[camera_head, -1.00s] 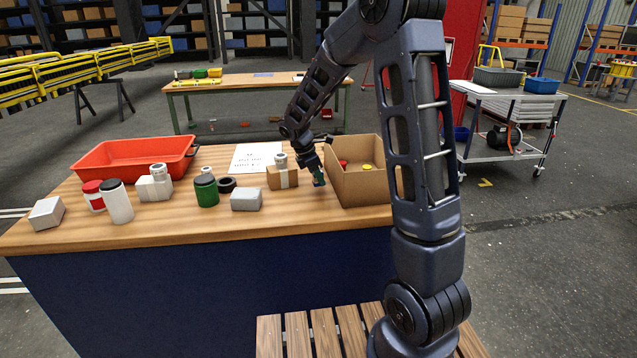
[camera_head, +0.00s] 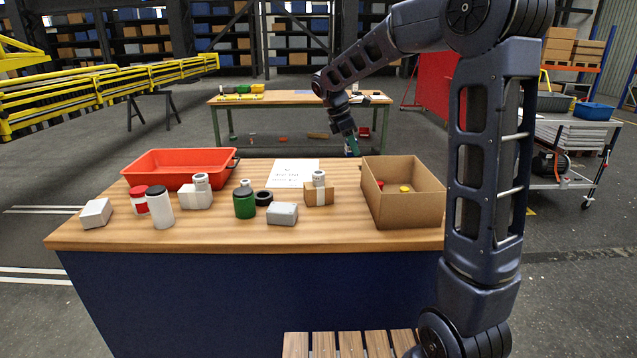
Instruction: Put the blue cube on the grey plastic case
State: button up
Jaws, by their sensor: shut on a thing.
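My gripper (camera_head: 352,150) is raised above the back right of the wooden table, left of the cardboard box's back corner. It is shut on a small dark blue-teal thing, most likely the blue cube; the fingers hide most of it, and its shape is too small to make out. No other blue cube shows on the table. A small light grey case (camera_head: 282,214) with rounded edges lies at the table's front middle, to the left of and below my gripper in the picture. Its top is bare.
An open cardboard box (camera_head: 408,208) with red and yellow things stands at right. A small carton (camera_head: 318,197) with a white roll on top, a green jar (camera_head: 244,204) and a black ring (camera_head: 264,198) stand near the case. A red tray (camera_head: 170,169) is at back left.

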jog(key=s+a+r, duration=0.1)
jog(key=a+r, duration=0.1)
jog(key=a, duration=0.8)
jog(key=r+m, duration=0.1)
jog(key=r, duration=0.1)
send_over(287, 207)
jog(key=a, duration=0.1)
jog(key=shift+g, duration=0.3)
jog(key=f, duration=1.9)
jog(key=shift+a+f, duration=0.1)
jog(key=shift+a, duration=0.1)
jog(key=shift+f, duration=0.15)
jog(key=o, duration=1)
jog(key=shift+c, duration=0.2)
